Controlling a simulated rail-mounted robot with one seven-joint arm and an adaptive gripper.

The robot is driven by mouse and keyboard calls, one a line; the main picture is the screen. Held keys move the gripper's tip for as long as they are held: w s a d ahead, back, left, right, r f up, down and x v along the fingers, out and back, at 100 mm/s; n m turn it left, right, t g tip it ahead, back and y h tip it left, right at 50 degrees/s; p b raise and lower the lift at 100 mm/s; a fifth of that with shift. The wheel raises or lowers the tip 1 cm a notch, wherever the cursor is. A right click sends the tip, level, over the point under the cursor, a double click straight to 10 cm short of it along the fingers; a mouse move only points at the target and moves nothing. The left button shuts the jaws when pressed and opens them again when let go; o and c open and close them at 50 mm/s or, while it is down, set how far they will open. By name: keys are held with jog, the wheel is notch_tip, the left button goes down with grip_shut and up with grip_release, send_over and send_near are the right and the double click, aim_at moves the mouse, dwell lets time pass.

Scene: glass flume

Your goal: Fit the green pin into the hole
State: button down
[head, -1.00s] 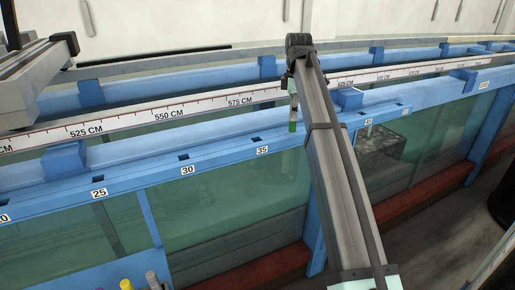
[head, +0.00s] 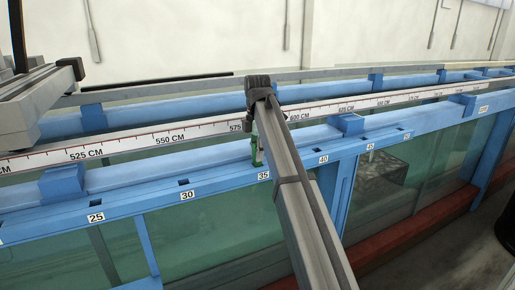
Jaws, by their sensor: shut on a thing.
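The green pin (head: 257,154) is upright at the blue rail (head: 220,186), just above the label 35. My gripper (head: 255,139) is at the end of my arm, shut on the pin's upper part and partly hidden by the arm. The pin's lower end meets the rail top in the picture where the slot by label 35 lies. I cannot tell whether it is in that hole, touching or just above. Other dark holes show in the rail, one by label 30 (head: 183,181) and one by label 40 (head: 319,149).
A white measuring scale (head: 165,139) runs along the flume behind the rail. Blue blocks stand on the frame at left (head: 62,182) and right (head: 347,123). A grey carriage (head: 35,100) sits on the flume at far left. Glass panels (head: 205,238) lie below the rail.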

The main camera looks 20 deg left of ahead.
jog(key=shift+f, duration=0.25)
jog(key=c, duration=0.9)
grip_release()
jog(key=shift+f, duration=0.15)
jog(key=shift+c, duration=0.2)
jog(key=shift+r, duration=0.55)
notch_tip(320, 180, up, 5)
jog(key=shift+d+f+p, duration=0.1)
jog(key=shift+p, duration=0.85)
jog(key=shift+f, duration=0.1)
